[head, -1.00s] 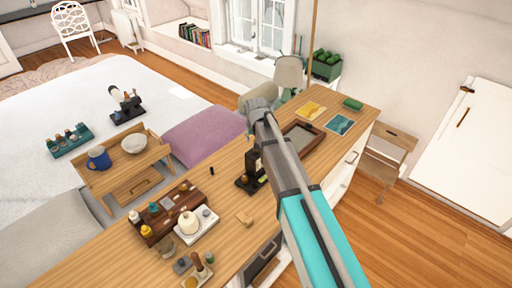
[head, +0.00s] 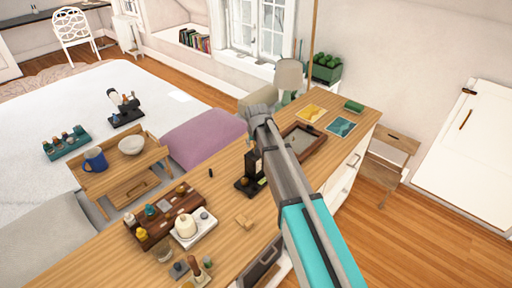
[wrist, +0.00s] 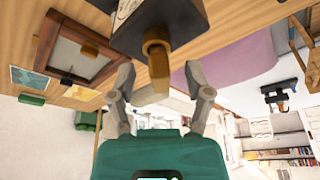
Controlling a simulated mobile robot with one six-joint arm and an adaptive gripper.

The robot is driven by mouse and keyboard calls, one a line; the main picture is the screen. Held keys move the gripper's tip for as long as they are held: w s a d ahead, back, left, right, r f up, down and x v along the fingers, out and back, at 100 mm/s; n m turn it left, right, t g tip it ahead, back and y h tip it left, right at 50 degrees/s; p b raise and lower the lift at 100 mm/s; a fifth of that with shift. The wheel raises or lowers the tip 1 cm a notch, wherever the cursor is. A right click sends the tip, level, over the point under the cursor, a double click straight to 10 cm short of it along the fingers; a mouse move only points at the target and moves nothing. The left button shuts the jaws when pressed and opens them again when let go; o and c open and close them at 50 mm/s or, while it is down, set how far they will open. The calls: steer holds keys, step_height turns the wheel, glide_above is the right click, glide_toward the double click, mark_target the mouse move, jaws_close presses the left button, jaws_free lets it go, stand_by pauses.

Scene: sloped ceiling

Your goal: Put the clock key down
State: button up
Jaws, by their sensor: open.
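My gripper (head: 260,110) is over the wooden counter (head: 225,230), its jaws mostly hidden behind my arm in the head view. In the wrist view my gripper (wrist: 158,78) has its two fingers spread apart. A brass-brown piece (wrist: 157,58) shows between and just beyond the fingertips, in front of a dark block (wrist: 175,22). I cannot tell whether this piece is the clock key or whether it is fixed to the block. A wooden-framed tray (head: 318,148) lies on the counter right of my arm; it also shows in the wrist view (wrist: 98,70).
A black stand (head: 247,184) stands on the counter left of my arm. A brown organizer (head: 150,236), a white tray with a round jar (head: 203,232) and a small wooden block (head: 244,222) are nearer. Two cards (head: 311,113) and a green item (head: 354,106) lie at the far end.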

steer(key=shift+c, duration=0.2)
jaws_close()
steer(key=shift+r, duration=0.2)
stand_by(0.4)
steer(key=shift+r+p, duration=0.75)
steer(key=shift+p, duration=0.2)
steer(key=s+d+r+p, duration=0.4)
steer(key=s+r+p, duration=0.7)
steer(key=s, duration=0.2)
steer(key=shift+s, duration=0.25)
